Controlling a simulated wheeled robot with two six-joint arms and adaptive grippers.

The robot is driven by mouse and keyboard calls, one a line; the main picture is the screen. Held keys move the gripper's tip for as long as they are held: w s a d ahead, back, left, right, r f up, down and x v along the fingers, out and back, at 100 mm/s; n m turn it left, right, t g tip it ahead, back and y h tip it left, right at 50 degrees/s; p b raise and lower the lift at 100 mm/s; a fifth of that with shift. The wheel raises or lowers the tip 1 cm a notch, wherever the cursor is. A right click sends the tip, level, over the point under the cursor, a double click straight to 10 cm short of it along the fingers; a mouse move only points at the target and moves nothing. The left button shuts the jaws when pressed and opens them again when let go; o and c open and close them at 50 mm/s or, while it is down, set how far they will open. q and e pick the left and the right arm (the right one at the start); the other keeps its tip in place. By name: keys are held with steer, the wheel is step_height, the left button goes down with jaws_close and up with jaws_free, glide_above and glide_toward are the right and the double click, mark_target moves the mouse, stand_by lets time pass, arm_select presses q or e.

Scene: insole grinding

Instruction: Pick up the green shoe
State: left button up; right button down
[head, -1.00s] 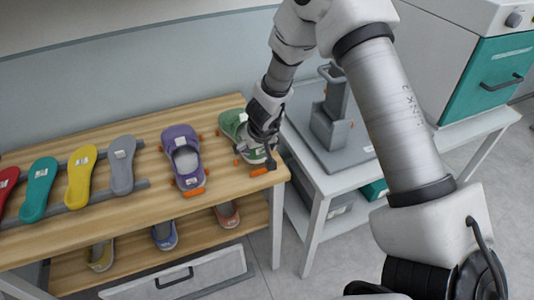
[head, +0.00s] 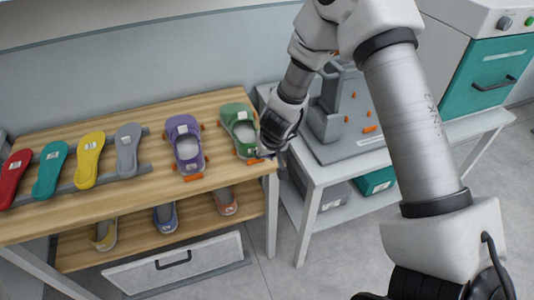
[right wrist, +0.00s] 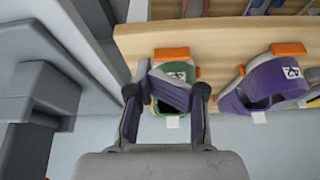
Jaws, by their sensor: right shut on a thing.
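The green shoe (head: 229,113) sits on the wooden table near its right end, between small orange blocks. A pale label shows on it. My right gripper (head: 268,149) is at the right side of the shoe, with its fingertips mostly hidden in the head view. My left gripper is not in view.
A purple shoe (head: 182,126) stands left of the green one. Red, teal, yellow and grey insoles (head: 128,148) lie on rails further left. More shoes stand on the lower shelf (head: 190,222). A grey machine (head: 324,122) stands on the white table to the right.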

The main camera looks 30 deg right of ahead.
steer(key=shift+c, duration=1.9)
jaws_free()
steer(key=shift+s, duration=0.1)
steer(key=shift+r, duration=0.1)
